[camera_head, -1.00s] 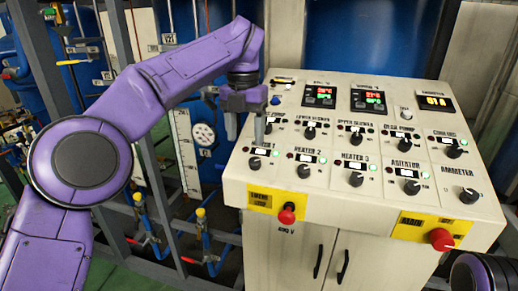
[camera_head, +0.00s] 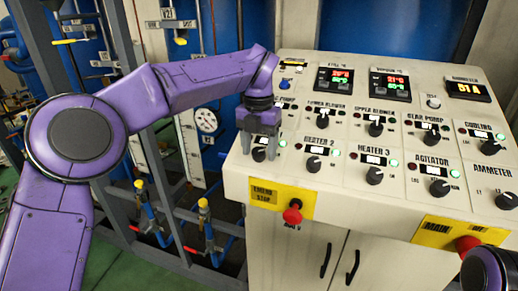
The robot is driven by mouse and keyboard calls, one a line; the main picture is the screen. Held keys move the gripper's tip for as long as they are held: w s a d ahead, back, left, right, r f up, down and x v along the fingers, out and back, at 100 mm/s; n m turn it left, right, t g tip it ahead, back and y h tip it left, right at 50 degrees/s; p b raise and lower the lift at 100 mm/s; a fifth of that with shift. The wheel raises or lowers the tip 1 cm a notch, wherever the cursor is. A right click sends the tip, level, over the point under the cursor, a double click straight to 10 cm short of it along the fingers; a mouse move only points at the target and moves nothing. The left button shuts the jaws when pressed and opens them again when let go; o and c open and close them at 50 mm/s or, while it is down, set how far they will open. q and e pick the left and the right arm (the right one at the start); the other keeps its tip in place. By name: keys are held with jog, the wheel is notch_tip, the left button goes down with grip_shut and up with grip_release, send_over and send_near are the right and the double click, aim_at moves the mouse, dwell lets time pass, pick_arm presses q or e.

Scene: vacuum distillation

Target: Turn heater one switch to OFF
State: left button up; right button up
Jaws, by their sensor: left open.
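The control panel (camera_head: 463,200) has a sloped white face with rows of black knobs. The heater one switch (camera_head: 259,155) is at the left end of the lower knob row, next to Heater 2. It is mostly covered by my left gripper (camera_head: 259,150), and its label and pointer direction cannot be read. The left gripper points down with its two grey fingers apart, one on each side of the knob. I cannot tell whether the fingers touch it. My right gripper is not in view; only a part of my right arm shows at the bottom right corner.
The Heater 2 knob (camera_head: 313,164) and Heater 3 knob (camera_head: 374,175) lie to the right. A red emergency stop button (camera_head: 292,214) is on the front edge below, and another red knob (camera_head: 467,246) is farther right. Metal framing with pipes and a gauge (camera_head: 206,120) stands left of the panel.

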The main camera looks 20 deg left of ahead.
pick_arm(q)
jog(key=shift+s+r, duration=0.1)
jog(key=shift+s, duration=0.25)
jog(key=shift+s+r, duration=0.1)
jog(key=shift+c, duration=1.2)
jog(key=c, duration=0.8)
